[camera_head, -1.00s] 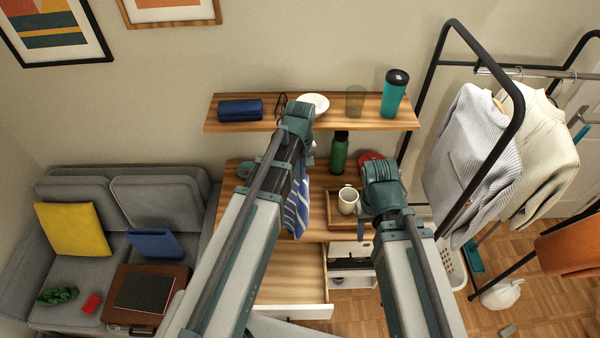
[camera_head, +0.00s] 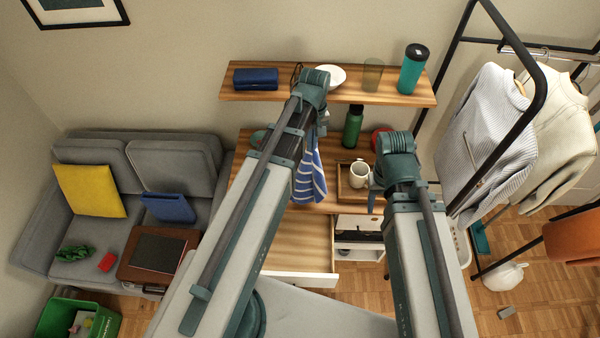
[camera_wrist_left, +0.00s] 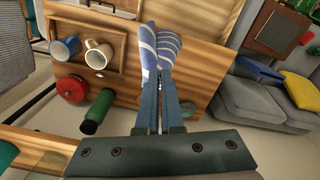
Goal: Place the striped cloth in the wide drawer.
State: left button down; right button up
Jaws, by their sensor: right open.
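The striped cloth (camera_head: 309,181), blue and white, hangs below my left gripper over the desk's front part in the head view. In the left wrist view the cloth (camera_wrist_left: 160,45) hangs from the tips of my left gripper (camera_wrist_left: 159,92), which is shut on it. The wide drawer (camera_head: 300,258) is pulled out below the desk top, with its bare wooden floor showing; my left forearm hides its left part. My right gripper (camera_head: 374,190) is open beside the tray, partly hidden by its own wrist.
A wooden tray (camera_head: 346,190) with a white mug (camera_head: 359,175) stands on the desk right of the cloth; a blue mug (camera_wrist_left: 65,48) shows there in the wrist view. A green bottle (camera_head: 353,127) stands behind. A shelf (camera_head: 340,95) runs above. A clothes rack stands at right.

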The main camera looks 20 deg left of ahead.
pick_arm(q)
jog(key=s+a+f+b, duration=0.8)
jog(key=s+f+b, duration=0.3)
jog(key=f+b, duration=0.1)
jog(key=shift+f, duration=0.15)
dwell(0.6)
